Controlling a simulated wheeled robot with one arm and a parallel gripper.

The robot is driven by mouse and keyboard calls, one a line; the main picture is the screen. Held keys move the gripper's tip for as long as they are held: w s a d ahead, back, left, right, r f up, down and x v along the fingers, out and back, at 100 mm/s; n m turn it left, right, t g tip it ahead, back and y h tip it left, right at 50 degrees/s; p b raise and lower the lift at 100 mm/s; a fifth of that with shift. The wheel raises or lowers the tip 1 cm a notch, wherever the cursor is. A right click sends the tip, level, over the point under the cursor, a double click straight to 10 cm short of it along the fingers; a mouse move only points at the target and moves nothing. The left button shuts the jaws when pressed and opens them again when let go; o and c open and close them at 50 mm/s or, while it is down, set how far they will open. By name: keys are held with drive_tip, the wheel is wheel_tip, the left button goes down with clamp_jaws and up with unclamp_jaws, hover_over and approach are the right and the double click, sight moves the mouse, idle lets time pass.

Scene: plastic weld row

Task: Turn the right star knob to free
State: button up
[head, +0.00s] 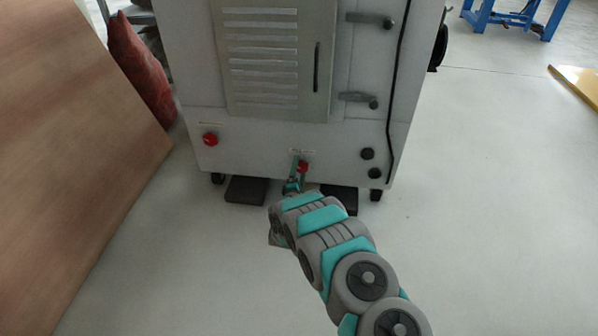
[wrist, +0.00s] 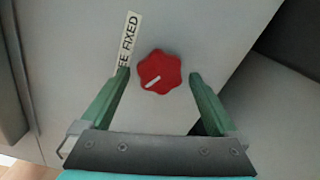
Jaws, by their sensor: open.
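The right star knob (head: 303,167) is red and sits low on the front of the grey cabinet. In the wrist view the knob (wrist: 159,72) shows its lobed face with a white pointer mark slanting to the lower left. A label (wrist: 129,38) beside it shows "EE FIXED", its start hidden by a finger. My gripper (wrist: 160,75) is open, with the knob between its green fingertips in the picture and a gap on each side. I cannot tell whether the tips reach its depth. In the head view my gripper (head: 293,181) is at the knob, partly hidden by my arm.
A second red knob (head: 210,139) is on the cabinet (head: 345,140) to the left. Two black round fittings (head: 367,154) are to the right. A brown board (head: 70,150) leans at left.

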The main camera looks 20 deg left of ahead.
drive_tip(key=shift+s, duration=0.1)
drive_tip(key=v, duration=0.7)
drive_tip(key=shift+s, duration=0.35)
drive_tip(key=shift+d, duration=0.1)
drive_tip(key=w+d+r+m+g+h+p, duration=0.1)
drive_tip(key=w+d+r+m+g, duration=0.1)
drive_tip(key=d+r+m+g, duration=0.3)
drive_tip(key=w+d+r+m+p, duration=0.1)
drive_tip(key=w+d+r+m, duration=0.15)
drive_tip(key=r, duration=0.45)
drive_tip(key=s+d+r+m+g+p, duration=0.1)
drive_tip(key=s+d+r+m+g, duration=0.1)
drive_tip(key=s+d+r, duration=0.3)
drive_tip(key=s+d+r+m+g+p, duration=0.1)
drive_tip(key=s+d+r+m+g, duration=0.25)
drive_tip(key=d, duration=0.45)
drive_tip(key=s+d+r+m+g+h+p, duration=0.1)
drive_tip(key=s+d+r+m+g, duration=0.2)
drive_tip(key=s, duration=1.1)
drive_tip(key=s+d+r+m+g+h+p, duration=0.1)
drive_tip(key=s+d+r+m, duration=0.3)
drive_tip(key=s+d, duration=0.9)
drive_tip(key=s+d+r+m+g+h+p, duration=0.1)
drive_tip(key=s+d+r+m+g, duration=0.2)
drive_tip(key=s+d+r, duration=0.4)
drive_tip(key=s+d+g, duration=0.1)
drive_tip(key=s, duration=0.7)
drive_tip(key=shift+s+r+m+g, duration=0.3)
drive_tip(key=shift+s+m+g, duration=0.05)
drive_tip(key=shift+s+m, duration=0.05)
